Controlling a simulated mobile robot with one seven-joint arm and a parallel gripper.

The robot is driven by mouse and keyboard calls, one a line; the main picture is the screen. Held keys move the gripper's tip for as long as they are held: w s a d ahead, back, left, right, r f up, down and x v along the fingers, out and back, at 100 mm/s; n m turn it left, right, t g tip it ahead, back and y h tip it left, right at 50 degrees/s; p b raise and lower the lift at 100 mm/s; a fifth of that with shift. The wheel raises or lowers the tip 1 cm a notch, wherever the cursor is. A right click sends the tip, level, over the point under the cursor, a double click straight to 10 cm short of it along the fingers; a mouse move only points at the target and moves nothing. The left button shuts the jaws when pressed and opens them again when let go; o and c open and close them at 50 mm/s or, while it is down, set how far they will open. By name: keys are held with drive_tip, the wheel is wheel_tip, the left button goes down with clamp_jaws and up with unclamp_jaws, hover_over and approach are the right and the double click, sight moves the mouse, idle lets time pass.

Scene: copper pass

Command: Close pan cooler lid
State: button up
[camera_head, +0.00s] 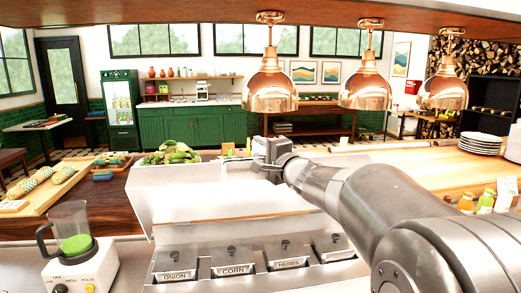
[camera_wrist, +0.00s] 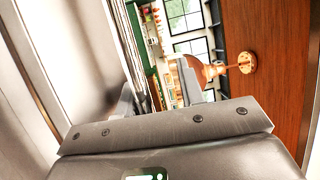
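The pan cooler (camera_head: 250,250) is a steel counter unit in the head view, with a row of small dark pan covers labelled ONION, CORN and HERBS along its front. Its broad steel lid (camera_head: 150,195) stands raised behind the pans, tilted up. My gripper (camera_head: 229,160) is at the lid's top edge, right of its middle, with its fingers toward the left. In the wrist view my gripper (camera_wrist: 157,90) has its two fingers apart with nothing visible between them. A steel surface fills the left of that view. Whether a finger touches the lid cannot be told.
A blender (camera_head: 72,245) stands at the front left. Cucumbers (camera_head: 172,154) lie behind the lid. Copper lamps (camera_head: 270,92) hang above my arm. Bottles (camera_head: 486,201) and stacked plates (camera_head: 481,142) are at the right. The space above the pans is clear left of my arm.

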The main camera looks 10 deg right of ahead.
drive_tip(key=f+v, duration=0.1)
drive_tip(key=v, duration=1.1)
idle(0.7)
drive_tip(key=shift+w, duration=0.1)
